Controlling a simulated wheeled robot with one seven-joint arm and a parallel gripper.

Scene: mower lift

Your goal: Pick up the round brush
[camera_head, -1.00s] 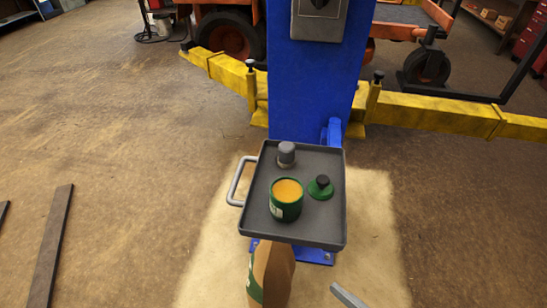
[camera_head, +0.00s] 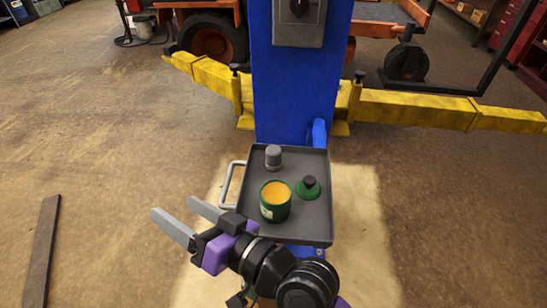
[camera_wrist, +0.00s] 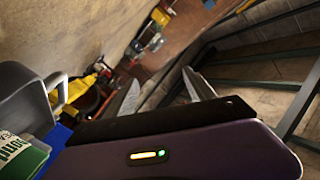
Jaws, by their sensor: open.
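A small green round piece with a black knob (camera_head: 308,188) lies on the right side of a dark grey tray (camera_head: 318,222); it may be the round brush, but I cannot tell for sure. A green can with orange contents (camera_head: 275,205) and a grey capped cylinder (camera_head: 273,157) stand on the same tray. My gripper (camera_head: 175,208) is open and empty, to the left of the tray's front part and apart from these things. Its fingers point left, away from the tray. In the wrist view, my gripper (camera_wrist: 160,92) shows empty space between its fingers.
The tray has a metal handle (camera_head: 230,183) on its left and sits before a blue lift post (camera_head: 295,95). Yellow lift arms (camera_head: 415,108) extend to both sides. Floor at left is mostly clear.

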